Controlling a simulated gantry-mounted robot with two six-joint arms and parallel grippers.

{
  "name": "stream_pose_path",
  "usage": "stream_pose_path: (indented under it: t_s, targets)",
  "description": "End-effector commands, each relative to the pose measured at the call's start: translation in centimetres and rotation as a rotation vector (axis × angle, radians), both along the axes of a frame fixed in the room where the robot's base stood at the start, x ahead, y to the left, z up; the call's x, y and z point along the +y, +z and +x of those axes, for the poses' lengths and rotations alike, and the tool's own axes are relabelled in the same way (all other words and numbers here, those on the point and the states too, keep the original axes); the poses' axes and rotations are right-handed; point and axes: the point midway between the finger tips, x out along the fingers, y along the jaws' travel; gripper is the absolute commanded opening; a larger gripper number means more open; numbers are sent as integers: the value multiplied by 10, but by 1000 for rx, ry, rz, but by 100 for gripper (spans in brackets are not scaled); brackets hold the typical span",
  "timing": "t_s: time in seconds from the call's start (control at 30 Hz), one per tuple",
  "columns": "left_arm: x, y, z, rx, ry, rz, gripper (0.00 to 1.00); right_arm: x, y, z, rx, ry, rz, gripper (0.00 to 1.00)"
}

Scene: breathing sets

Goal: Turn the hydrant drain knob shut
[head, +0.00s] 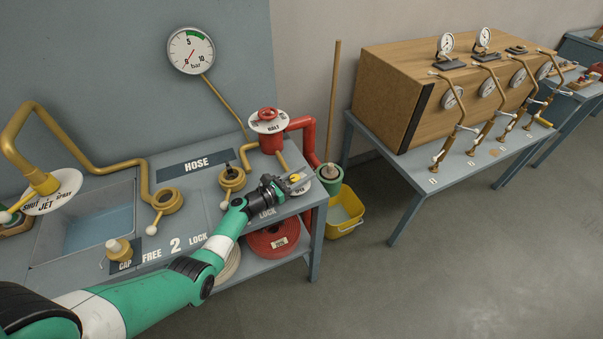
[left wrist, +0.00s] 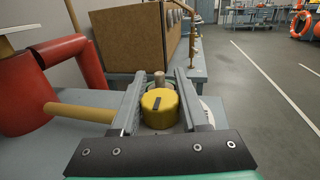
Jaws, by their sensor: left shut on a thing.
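The red hydrant (head: 270,140) stands at the back of the bench, with a round labelled plate under its red top. The yellow drain knob (left wrist: 159,108) has a dark mark on its top and sits between my left gripper's two fingers in the left wrist view. In the head view the knob (head: 295,177) is small and partly covered by the fingers. My left gripper (head: 297,180) reaches in from the left and is shut on the knob. A white plate (head: 302,189) lettered "OPEN" lies under it, partly hidden. My right gripper is out of view.
A pressure gauge (head: 191,51) hangs on the wall panel. Brass hose fittings (head: 232,179) stand left of the gripper. A yellow bucket (head: 345,214) is on the floor beyond the bench's right end. A second table (head: 405,185) carries a wooden box and gauges.

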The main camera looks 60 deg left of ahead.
Motion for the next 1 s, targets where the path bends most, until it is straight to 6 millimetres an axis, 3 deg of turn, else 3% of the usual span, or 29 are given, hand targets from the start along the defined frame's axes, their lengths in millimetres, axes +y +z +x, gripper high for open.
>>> stream_pose_path:
  t_s: [0.6, 0.63, 0.7, 0.8, 1.0]
  targets:
    - [-2, -1, 0, 3, -53, -1, 0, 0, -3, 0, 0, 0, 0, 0]
    - [-2, -1, 0, 3, -53, -1, 48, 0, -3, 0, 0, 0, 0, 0]
    - [-2, -1, 0, 3, -53, -1, 60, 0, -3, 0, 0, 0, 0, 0]
    - [-2, -1, 0, 3, -53, -1, 74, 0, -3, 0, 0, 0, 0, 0]
    - [-2, 0, 0, 3, -53, -1, 74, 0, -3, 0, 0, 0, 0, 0]
